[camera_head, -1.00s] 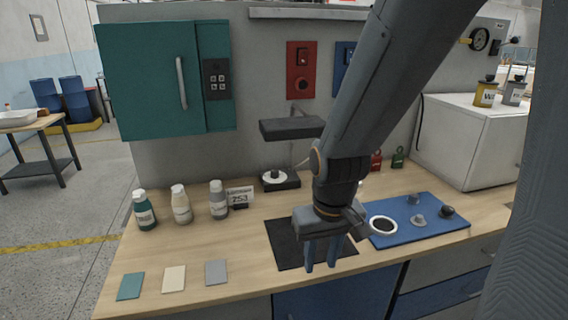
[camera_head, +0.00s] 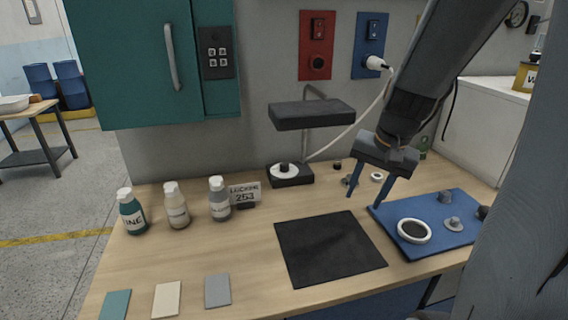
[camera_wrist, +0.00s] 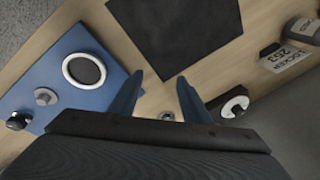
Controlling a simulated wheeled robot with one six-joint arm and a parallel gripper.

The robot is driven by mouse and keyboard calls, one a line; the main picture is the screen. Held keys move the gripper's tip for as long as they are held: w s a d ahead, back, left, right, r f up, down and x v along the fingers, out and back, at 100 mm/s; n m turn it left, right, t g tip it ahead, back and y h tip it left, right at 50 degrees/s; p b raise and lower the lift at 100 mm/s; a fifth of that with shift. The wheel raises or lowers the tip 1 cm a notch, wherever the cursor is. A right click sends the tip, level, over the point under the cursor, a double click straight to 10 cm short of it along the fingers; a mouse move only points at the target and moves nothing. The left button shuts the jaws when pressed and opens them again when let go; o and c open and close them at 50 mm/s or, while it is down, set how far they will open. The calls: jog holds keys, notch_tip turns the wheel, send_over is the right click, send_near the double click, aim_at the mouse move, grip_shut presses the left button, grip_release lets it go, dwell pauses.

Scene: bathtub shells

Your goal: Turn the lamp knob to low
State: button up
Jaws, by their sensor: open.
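The desk lamp has a flat dark head (camera_head: 312,114) on a thin post above a black base. On the base a black knob (camera_head: 284,168) sits on a white round dial (camera_head: 278,172); the pointer setting is too small to read. In the wrist view the knob (camera_wrist: 236,106) shows at the right, beyond my right finger. My gripper (camera_head: 364,201) is open and empty, fingers pointing down over the bench, to the right of the lamp base and apart from it. Its two blue fingers also show in the wrist view (camera_wrist: 160,77).
A black mat (camera_head: 328,247) lies in front of the lamp. A blue board (camera_head: 465,212) with a white ring and small knobs lies at the right. Bottles (camera_head: 177,207) and a locker sign (camera_head: 245,193) stand left. A white plug's cord (camera_head: 366,112) hangs behind the lamp.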

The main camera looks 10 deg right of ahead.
jog(key=w+d+r+p, duration=0.1)
jog(key=w+d+r, duration=0.4)
jog(key=w+r, duration=0.6)
jog(key=w+a+r+n+t+h+p, duration=0.15)
jog(key=w+a+r, duration=0.35)
jog(key=w+r, duration=0.55)
jog(key=w+a+r+n+t+h+p, duration=0.15)
jog(key=w+a+r, duration=0.4)
jog(key=r, duration=0.85)
jog(key=m+g+y+b, duration=0.2)
jog(key=m+g+b, duration=0.1)
jog(key=m+g, duration=0.3)
send_over(285, 163)
notch_tip(285, 163, down, 32)
jog(key=shift+s+a, duration=0.1)
notch_tip(285, 163, down, 6)
jog(key=shift+r+p, duration=0.15)
jog(key=shift+p, duration=0.55)
jog(key=shift+f, duration=0.85)
